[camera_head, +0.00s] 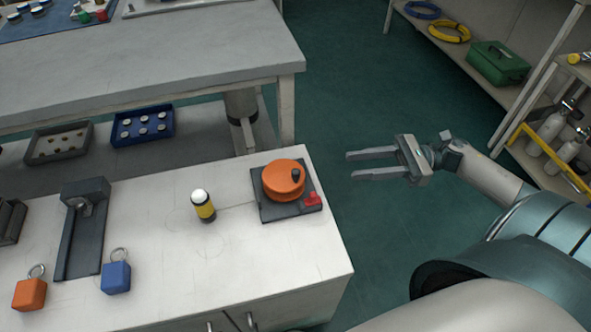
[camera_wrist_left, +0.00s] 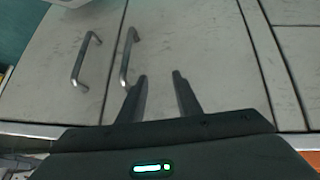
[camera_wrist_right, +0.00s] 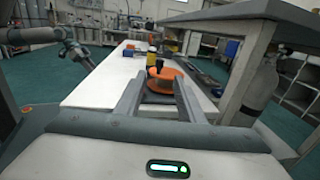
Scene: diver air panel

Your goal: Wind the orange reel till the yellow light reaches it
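The orange reel (camera_head: 283,181) sits on a dark square base near the right end of the white bench, with a dark crank knob (camera_head: 296,174) on top and a red part (camera_head: 313,199) at the base's front right corner. The yellow light (camera_head: 203,206), a yellow and black cylinder with a white top, stands upright left of the reel; a thin line runs between them. My right gripper (camera_head: 358,165) is open and empty, right of the reel and apart from it. In the right wrist view the reel (camera_wrist_right: 168,82) shows between its fingers. My left gripper (camera_wrist_left: 160,80) is open, facing cabinet doors.
An orange block (camera_head: 30,294) and a blue block (camera_head: 116,278), each with a ring, lie on the bench at left, near a dark bracket (camera_head: 83,240). A grey table (camera_head: 150,60) stands behind. The bench between light and front edge is clear.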

